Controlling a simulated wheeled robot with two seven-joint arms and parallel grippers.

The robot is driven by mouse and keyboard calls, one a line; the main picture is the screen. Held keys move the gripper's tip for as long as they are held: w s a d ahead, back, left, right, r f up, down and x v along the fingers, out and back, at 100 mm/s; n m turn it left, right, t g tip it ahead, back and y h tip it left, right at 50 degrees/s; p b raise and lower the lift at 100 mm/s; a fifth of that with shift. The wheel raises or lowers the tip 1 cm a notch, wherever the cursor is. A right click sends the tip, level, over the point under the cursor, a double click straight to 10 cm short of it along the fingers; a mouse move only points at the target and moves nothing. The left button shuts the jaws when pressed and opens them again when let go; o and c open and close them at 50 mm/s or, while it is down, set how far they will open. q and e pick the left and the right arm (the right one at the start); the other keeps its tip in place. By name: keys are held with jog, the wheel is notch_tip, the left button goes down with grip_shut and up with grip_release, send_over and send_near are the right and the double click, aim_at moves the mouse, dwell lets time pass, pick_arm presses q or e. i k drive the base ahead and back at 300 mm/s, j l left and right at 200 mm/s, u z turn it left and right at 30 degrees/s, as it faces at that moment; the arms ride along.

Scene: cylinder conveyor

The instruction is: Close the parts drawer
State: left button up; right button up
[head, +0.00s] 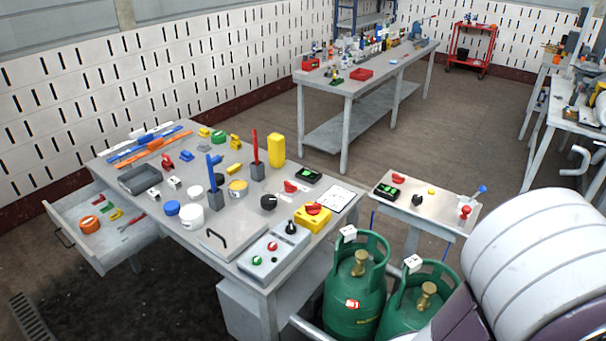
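The parts drawer (107,258) stands pulled out at the left side of the grey workbench (205,262). It is a light grey open box with a dark handle (65,238) on its outer left face. Inside lie an orange ring-shaped part (89,224), small green and yellow parts (114,213), and a red-handled tool (131,222). Nothing touches the drawer handle. Neither of my grippers shows in the head view. A large white rounded arm link, which seems to be mine, fills the lower right corner.
The bench top holds blocks, jars, a grey tray (139,180), a lidded panel and a control box (273,251). Two green gas cylinders (357,290) stand at its right front. A small side table (425,205) is beyond them. Floor left of the drawer looks clear.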

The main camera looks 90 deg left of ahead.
aim_at(104, 249)
jog(key=k+u, duration=0.1)
jog(key=u, duration=0.35)
jog(key=k+u, duration=0.1)
jog(key=u, duration=0.35)
jog(key=k+u, duration=0.1)
jog(key=u, duration=0.35)
jog(key=k+u, duration=0.1)
jog(key=u, duration=0.35)
jog(key=k+j+u, duration=0.1)
jog(key=u, duration=0.4)
jog(key=j+u, duration=0.15)
jog(key=u, duration=1.7)
jog(key=i+j, duration=0.15)
jog(key=i, duration=0.45)
jog(key=i+j, duration=0.15)
jog(key=i, duration=0.45)
jog(key=i+j, duration=0.15)
jog(key=i, duration=0.45)
jog(key=i+j+z, duration=0.1)
jog(key=i, duration=0.5)
